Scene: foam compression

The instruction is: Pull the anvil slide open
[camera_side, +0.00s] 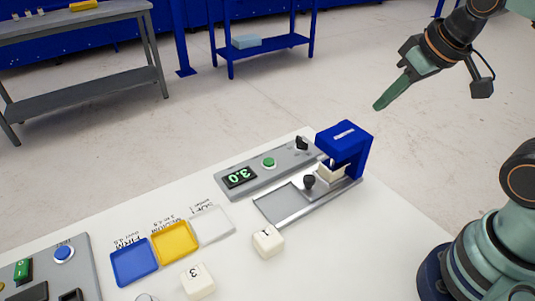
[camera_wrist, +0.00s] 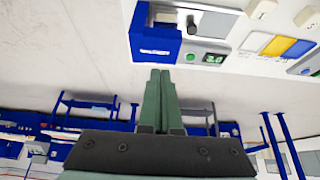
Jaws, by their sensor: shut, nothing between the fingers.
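The blue press (camera_side: 345,140) stands at the table's far right corner. The grey slide rail (camera_side: 280,212) runs from under it toward the front left. A black knob (camera_side: 309,181) stands on the slide beside the press opening, and a pale block (camera_side: 332,173) sits under the press head. The rail's near-left part is bare. My gripper (camera_side: 379,105) is shut and empty, in the air above and to the right of the press. In the wrist view my shut fingers (camera_wrist: 160,75) point at the blue press (camera_wrist: 155,38); the black knob (camera_wrist: 192,25) shows beside it.
A control panel (camera_side: 265,166) with a 3.0 display lies behind the rail. Blocks marked 1 (camera_side: 267,242) and 3 (camera_side: 197,281) stand in front. Blue (camera_side: 134,262), yellow (camera_side: 174,241) and white (camera_side: 211,224) trays lie left. Air around my gripper is clear.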

